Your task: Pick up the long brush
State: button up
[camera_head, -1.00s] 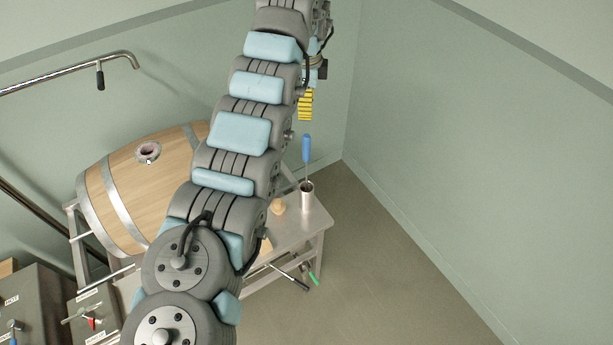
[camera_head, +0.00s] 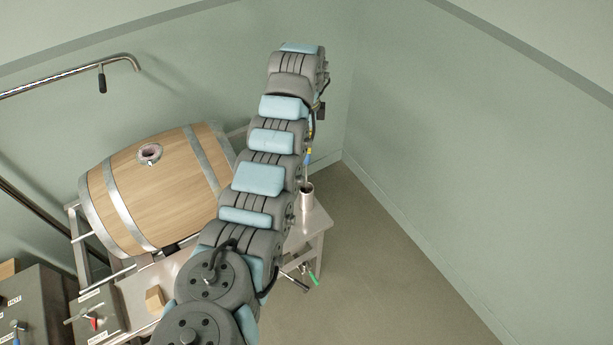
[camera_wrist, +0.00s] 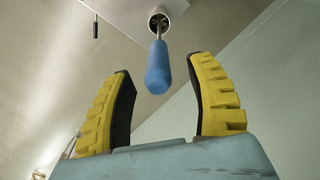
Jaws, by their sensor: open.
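The long brush has a blue handle (camera_wrist: 158,70) that points toward my wrist camera. It stands in a metal cup (camera_head: 306,197) on the steel table (camera_head: 312,228); the cup also shows in the wrist view (camera_wrist: 158,15). Its bristle end is hidden in the cup. My gripper (camera_wrist: 158,66) has two yellow fingers with black pads, open and empty. In the wrist view the handle's end appears between the fingertips, touching neither. How deep it sits between them is hard to tell. In the head view my arm hides most of the gripper and handle.
A wooden barrel (camera_head: 160,190) on a metal frame stands left of my arm. A small wooden block (camera_head: 154,298) lies in front of it. Grey boxes (camera_head: 30,300) with levers are at lower left. Walls meet behind the table; the floor (camera_head: 390,290) at right is clear.

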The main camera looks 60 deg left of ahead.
jog(key=shift+d+f+p, duration=0.1)
jog(key=shift+f+p, duration=0.65)
jog(key=shift+f, duration=2.25)
grip_shut()
